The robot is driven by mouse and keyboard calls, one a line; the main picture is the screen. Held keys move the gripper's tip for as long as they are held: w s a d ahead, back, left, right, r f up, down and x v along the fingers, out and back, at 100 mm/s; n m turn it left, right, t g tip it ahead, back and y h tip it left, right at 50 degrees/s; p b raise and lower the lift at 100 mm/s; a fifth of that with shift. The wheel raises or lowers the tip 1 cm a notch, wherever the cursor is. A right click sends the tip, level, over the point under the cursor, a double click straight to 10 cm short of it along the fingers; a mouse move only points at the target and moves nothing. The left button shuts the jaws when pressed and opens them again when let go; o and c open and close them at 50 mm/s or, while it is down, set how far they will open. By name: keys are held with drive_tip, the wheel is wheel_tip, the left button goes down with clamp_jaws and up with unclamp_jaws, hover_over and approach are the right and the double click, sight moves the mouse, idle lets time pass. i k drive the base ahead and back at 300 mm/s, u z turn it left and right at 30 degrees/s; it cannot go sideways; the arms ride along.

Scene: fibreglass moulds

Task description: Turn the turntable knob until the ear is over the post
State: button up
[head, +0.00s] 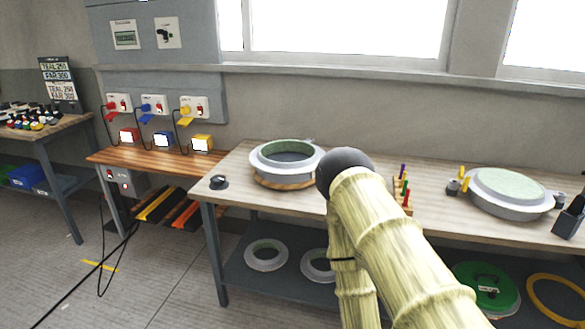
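A round, grey-rimmed mould (287,158) with a green inside sits on a wooden turntable disc (283,183) on the bench. A small tab, perhaps the ear, shows at its right rim (310,142). A dark knob (218,182) stands on the bench to its left, near the front left corner. I cannot pick out the post with certainty. My arm's bamboo-patterned links and dark rounded joint fill the middle right, just right of the mould, and hide part of the bench. My gripper itself does not show, and nothing is seen touching the knob.
A second round mould (508,190) lies at the right, with yellow pegs (463,180) beside it. A rack of coloured pegs (403,188) stands behind my arm. Rings (265,255) and a green disc (485,287) lie on the lower shelf.

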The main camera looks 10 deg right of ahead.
sight(218, 180)
drive_tip(key=u, duration=0.05)
drive_tip(key=k, duration=0.5)
drive_tip(key=z, duration=0.3)
drive_tip(key=i, duration=0.75)
drive_tip(key=z, duration=0.6)
drive_tip(key=i, duration=0.75)
drive_tip(key=u, duration=0.95)
drive_tip(key=i, duration=0.6)
drive_tip(key=u, duration=0.65)
